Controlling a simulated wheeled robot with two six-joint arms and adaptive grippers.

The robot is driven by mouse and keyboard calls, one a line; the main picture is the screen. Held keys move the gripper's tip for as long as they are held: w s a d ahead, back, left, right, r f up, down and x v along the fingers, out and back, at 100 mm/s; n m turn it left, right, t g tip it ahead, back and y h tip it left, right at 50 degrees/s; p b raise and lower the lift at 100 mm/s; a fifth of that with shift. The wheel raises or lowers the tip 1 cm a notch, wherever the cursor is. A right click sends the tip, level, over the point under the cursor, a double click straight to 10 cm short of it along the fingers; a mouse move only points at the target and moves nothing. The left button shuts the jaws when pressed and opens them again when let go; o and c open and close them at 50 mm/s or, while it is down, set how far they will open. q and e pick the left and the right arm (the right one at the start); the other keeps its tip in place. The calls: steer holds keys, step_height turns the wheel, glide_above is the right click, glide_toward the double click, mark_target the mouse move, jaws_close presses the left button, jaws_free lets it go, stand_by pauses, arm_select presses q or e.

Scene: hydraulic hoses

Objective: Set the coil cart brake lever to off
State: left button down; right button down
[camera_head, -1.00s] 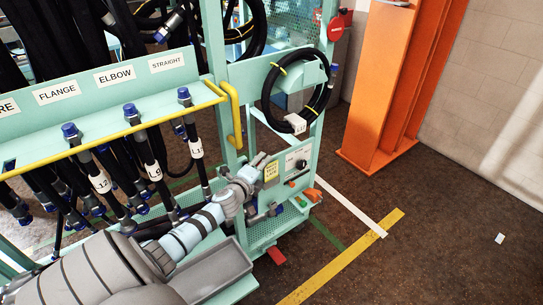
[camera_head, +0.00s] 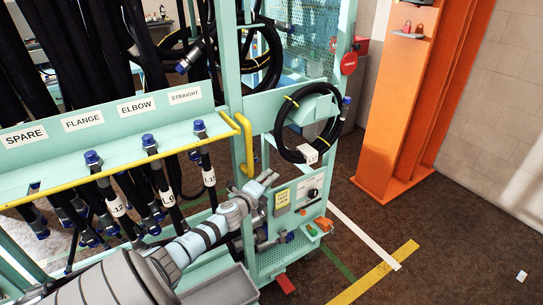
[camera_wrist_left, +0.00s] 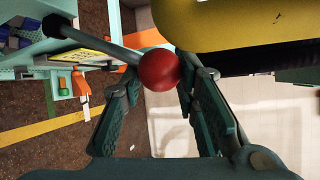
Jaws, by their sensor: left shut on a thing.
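The brake lever shows in the left wrist view as a grey rod with a red ball knob (camera_wrist_left: 158,70). My left gripper (camera_wrist_left: 157,78) is shut on the knob, with one finger on each side of it. In the head view my left gripper (camera_head: 264,181) reaches the cart's end, just left of a panel with a yellow label (camera_head: 282,199) and a white dial plate (camera_head: 310,188). The lever cannot be made out there; my gripper seems to cover it. The coil cart (camera_head: 243,110) is mint green. My right gripper is not in view.
A yellow rail (camera_head: 120,166) runs along the hose rack above my arm and bends down near my gripper. A coiled black hose (camera_head: 278,130) hangs above the panel. An orange box (camera_head: 323,224) juts out low. An orange post (camera_head: 395,110) stands right; floor there is open.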

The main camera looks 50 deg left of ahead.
arm_select(q)
steer(key=shift+w+a+r, duration=0.1)
steer(key=shift+a+r, duration=0.3)
steer(key=shift+r, duration=0.15)
steer(key=c, duration=1.2)
jaws_free()
steer(key=shift+d, duration=0.1)
steer(key=shift+f, duration=0.2)
